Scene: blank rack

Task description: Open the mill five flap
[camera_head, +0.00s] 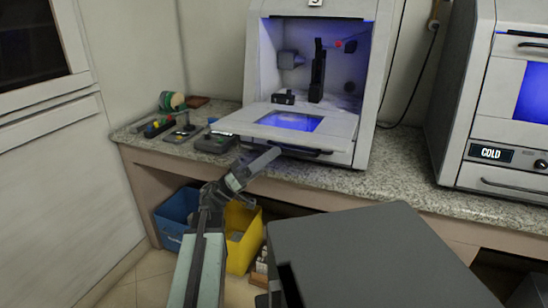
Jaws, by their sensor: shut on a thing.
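The mill (372,75) stands on the counter at the centre, with a label above that seems to read 5. Its flap (338,129) is folded down, lies about level and has a window showing blue light. The blue-lit chamber behind it is exposed, with a black upright tool and small grey parts inside. A dark bar handle (312,152) runs along the flap's front edge. My gripper (272,154) reaches up from the lower left and is shut on the handle near its left end. The fingertips partly cover that end.
Several small tools and devices (213,143) lie on the granite counter (390,170) left of the mill. A second machine marked COLD (490,153) stands at right. Blue (176,212) and yellow (243,222) bins sit under the counter. A white cabinet is at far left.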

